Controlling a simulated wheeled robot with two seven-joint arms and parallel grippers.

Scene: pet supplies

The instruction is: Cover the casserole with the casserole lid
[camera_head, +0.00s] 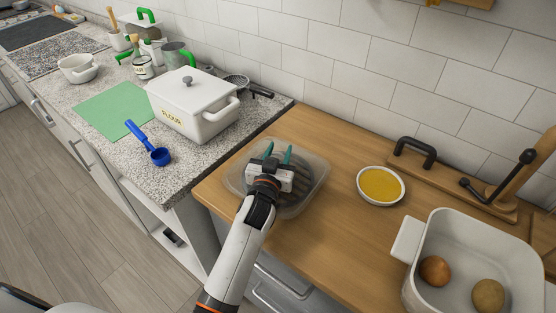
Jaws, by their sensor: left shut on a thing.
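The white casserole (411,240) stands at the bottom right of the head view, open at the top and cut off by the picture edge. Two round brown items (434,270) lie inside it. A clear rounded-square piece, which looks like the casserole lid (313,185), is over the wooden counter's left part. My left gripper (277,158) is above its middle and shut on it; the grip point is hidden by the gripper. A dark ridged disc shows through the clear piece. I cannot tell how far the lid is off the counter. My right gripper is out of view.
A shallow dish of yellow contents (380,185) stands between the lid and the casserole. A wooden board with black handles (468,183) is behind. A lidded white flour pot (190,110), blue scoop (158,155) and green mat (108,110) are on the speckled counter at left.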

